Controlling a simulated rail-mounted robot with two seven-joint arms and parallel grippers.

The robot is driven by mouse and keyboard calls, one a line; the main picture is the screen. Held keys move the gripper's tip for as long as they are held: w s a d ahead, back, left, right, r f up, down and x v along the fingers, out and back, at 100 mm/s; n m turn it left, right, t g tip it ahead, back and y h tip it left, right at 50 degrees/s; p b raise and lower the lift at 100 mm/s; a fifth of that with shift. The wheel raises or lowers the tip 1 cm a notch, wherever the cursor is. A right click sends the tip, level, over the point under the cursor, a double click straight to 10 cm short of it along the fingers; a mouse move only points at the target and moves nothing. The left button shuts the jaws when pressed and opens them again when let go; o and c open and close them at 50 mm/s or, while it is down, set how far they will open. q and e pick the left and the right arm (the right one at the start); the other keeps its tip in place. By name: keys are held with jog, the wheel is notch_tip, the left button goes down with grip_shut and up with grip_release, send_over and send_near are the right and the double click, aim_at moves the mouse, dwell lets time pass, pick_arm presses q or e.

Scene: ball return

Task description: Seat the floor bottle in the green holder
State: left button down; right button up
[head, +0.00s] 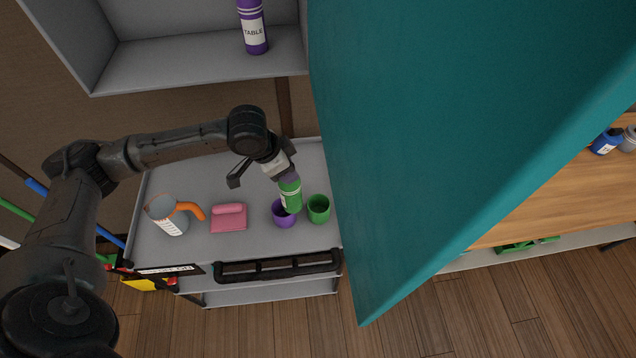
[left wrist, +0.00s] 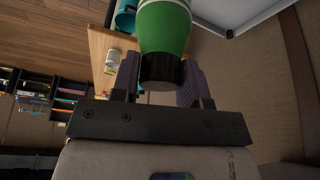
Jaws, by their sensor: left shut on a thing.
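A green bottle (head: 290,194) with a pale label band is held by my left gripper (head: 286,176), which is shut on its dark cap end. In the left wrist view the green bottle (left wrist: 164,28) sits between the two fingers of the left gripper (left wrist: 160,82). In the head view the bottle's lower end is over or in the purple holder (head: 284,219); I cannot tell which. The green holder (head: 318,212) stands just right of it on the grey cart top, and its opening looks empty. My right gripper is not in view.
A measuring jug (head: 167,217) with an orange handle and a pink block-like tool (head: 229,217) stand on the cart (head: 251,252). A purple bottle (head: 253,30) stands on the grey shelf above. A large teal panel (head: 430,120) rises close right of the cart.

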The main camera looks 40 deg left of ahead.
pick_arm(q)
jog(key=w+d, duration=0.4)
jog(key=w, duration=0.3)
notch_tip(320, 180, down, 12)
jog(key=shift+w+a+p, duration=0.15)
jog(key=shift+a+p, duration=0.05)
jog(key=shift+p, duration=0.2)
jog(key=c, duration=0.6)
grip_release()
jog(key=shift+f, duration=0.1)
